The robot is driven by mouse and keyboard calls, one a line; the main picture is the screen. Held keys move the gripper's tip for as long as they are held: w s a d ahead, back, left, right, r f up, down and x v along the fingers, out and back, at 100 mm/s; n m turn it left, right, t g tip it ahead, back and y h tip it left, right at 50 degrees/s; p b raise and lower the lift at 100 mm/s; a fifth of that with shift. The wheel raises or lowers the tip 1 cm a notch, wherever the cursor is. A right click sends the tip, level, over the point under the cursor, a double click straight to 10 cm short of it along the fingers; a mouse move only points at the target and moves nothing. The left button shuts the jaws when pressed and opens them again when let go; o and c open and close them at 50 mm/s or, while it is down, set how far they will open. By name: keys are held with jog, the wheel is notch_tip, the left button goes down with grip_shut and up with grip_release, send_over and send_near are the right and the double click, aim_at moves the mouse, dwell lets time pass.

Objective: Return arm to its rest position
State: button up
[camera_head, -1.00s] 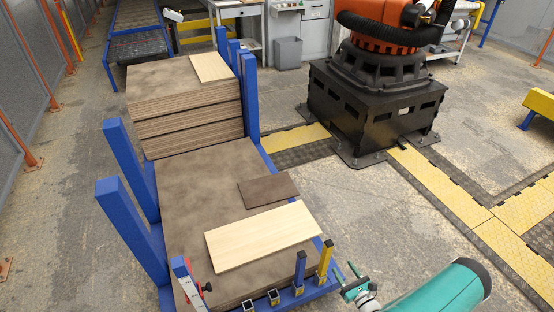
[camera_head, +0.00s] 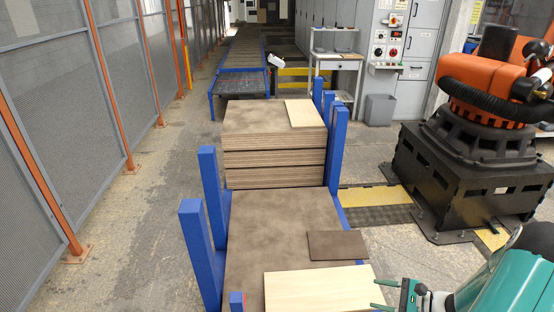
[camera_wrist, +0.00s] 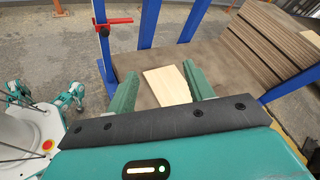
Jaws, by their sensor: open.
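My gripper (camera_head: 383,295) shows at the lower right of the head view, at the end of my teal arm. Its two green fingers are apart with nothing between them. In the wrist view the open fingers (camera_wrist: 164,88) frame a light wooden board (camera_wrist: 167,86) that lies beyond them. In the head view the light board (camera_head: 318,288) lies flat on the near large brown panel (camera_head: 262,222), just left of my gripper. A small dark brown board (camera_head: 337,245) lies behind it on the same panel.
Blue posts (camera_head: 203,255) stand along the rack's sides. A taller panel stack (camera_head: 275,158) behind bears another light board (camera_head: 301,113). An orange robot on a black base (camera_head: 466,180) stands at right. A mesh fence (camera_head: 60,110) runs along the left. Floor between fence and rack is clear.

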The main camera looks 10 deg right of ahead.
jog(key=s+a+r+n+g+h, duration=0.1)
jog(key=a+r+n+g+h, duration=0.3)
jog(key=a+r+n+g, duration=0.9)
jog(key=s+a+r+n+t+h, duration=0.3)
jog(key=s+a+r+t, duration=0.1)
jog(key=r, duration=0.6)
jog(key=s+a+r+n+t+h, duration=0.3)
jog(key=s+a+r, duration=0.4)
jog(key=r, duration=0.3)
jog(key=shift+a+n+t+h, duration=0.2)
jog(key=shift+n+t+h, duration=0.2)
jog(key=shift+n+t, duration=0.55)
